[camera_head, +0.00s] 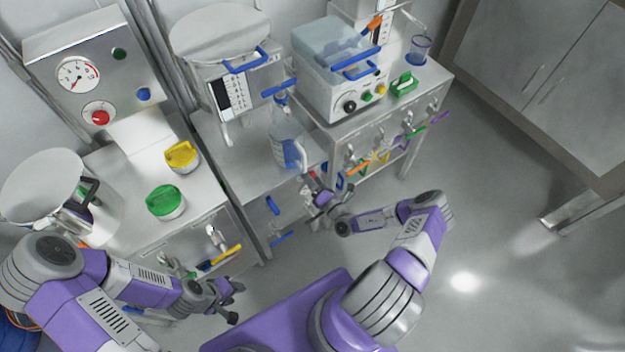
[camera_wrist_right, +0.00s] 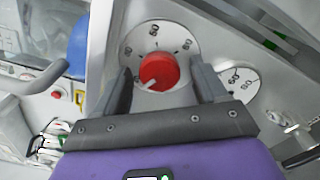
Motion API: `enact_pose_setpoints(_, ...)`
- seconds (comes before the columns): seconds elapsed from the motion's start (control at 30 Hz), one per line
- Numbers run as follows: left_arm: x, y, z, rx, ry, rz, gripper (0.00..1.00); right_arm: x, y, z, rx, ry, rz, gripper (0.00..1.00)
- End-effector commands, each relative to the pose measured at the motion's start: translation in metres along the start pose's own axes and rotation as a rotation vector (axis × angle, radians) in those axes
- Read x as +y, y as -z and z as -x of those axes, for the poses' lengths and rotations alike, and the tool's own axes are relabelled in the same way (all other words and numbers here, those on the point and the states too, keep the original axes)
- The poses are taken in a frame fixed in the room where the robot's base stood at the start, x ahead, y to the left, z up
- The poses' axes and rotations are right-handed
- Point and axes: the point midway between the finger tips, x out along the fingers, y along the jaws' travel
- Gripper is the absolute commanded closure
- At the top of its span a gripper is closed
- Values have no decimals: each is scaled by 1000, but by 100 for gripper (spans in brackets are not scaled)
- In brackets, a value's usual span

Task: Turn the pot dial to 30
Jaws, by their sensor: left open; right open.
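A red dial (camera_wrist_right: 163,68) with a white pointer sits on a round white numbered plate (camera_wrist_right: 135,36) in the right wrist view. The pointer points to the lower left of that picture. Several numbers are small and hard to read. My right gripper (camera_wrist_right: 160,82) is open, with one finger on each side of the dial; I cannot tell whether they touch it. In the head view my right gripper (camera_head: 315,188) is in front of the middle table, where a small patch of red shows beside it. My left gripper (camera_head: 234,301) is open and empty, low in front of the left cabinet.
A second numbered plate (camera_wrist_right: 238,83) is right of the dial. A panel with a gauge (camera_head: 78,75) and red knob (camera_head: 100,117) stands at the left. Floor at right is clear.

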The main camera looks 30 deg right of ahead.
Motion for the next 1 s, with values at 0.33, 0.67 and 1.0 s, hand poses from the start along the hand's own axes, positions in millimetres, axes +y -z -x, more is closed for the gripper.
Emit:
enact_pose_setpoints(0.33,4,0,9,0,0,0,57,0,-1,50,0,3,-1,28)
enact_pose_setpoints(0.67,4,0,12,0,0,0,57,0,0,76,0,1,-1,28)
enact_pose_setpoints(1.0,4,0,12,0,0,0,57,0,0,75,0,1,0,28)
